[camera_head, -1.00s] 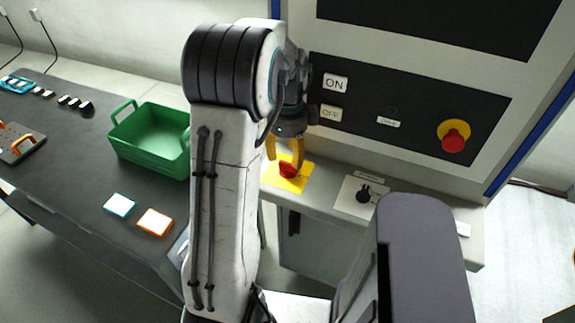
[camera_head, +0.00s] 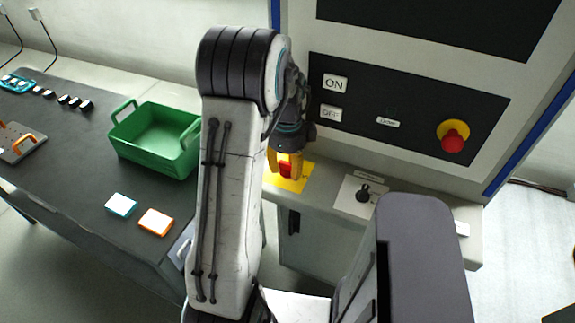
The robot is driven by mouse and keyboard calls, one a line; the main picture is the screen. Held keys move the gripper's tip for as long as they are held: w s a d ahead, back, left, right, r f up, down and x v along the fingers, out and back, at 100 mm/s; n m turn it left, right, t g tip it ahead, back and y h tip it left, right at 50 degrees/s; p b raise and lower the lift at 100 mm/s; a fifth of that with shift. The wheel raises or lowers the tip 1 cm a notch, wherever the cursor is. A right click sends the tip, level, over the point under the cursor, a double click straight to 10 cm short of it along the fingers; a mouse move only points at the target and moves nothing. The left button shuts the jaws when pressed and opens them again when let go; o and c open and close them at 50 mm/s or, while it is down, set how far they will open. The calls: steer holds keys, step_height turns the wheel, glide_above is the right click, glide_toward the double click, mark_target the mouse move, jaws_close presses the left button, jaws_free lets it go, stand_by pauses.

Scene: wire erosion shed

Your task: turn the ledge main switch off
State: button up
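The ledge main switch is a red rotary knob (camera_head: 286,169) on a yellow plate (camera_head: 300,180), on the grey ledge below the dark control panel. My gripper (camera_head: 285,165) points down at it, with one yellow finger on each side of the knob. The fingers partly cover the knob. I cannot tell whether they touch it or stand slightly apart. The knob's exact angle is hard to read.
A black knob (camera_head: 364,192) on a white plate sits right of the switch. The panel above has an ON label (camera_head: 335,84), an OFF label (camera_head: 330,113) and a red mushroom button (camera_head: 453,137). A green crate (camera_head: 152,143) stands on the left table.

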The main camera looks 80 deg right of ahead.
jaws_close()
steer(key=shift+n, duration=0.3)
steer(key=n+b, duration=0.1)
steer(key=n, duration=0.2)
steer(key=shift+s+n+b, duration=0.1)
steer(key=shift+n+b, duration=0.2)
steer(key=n+b, duration=0.1)
steer(key=n, duration=0.3)
steer(key=shift+n, duration=0.3)
steer(key=n, duration=0.4)
steer(key=shift+s+d+b, duration=0.1)
steer(key=shift+s+b, duration=0.05)
steer(key=shift+b, duration=0.25)
steer(key=shift+n+b, duration=0.3)
steer(key=shift+n, duration=2.2)
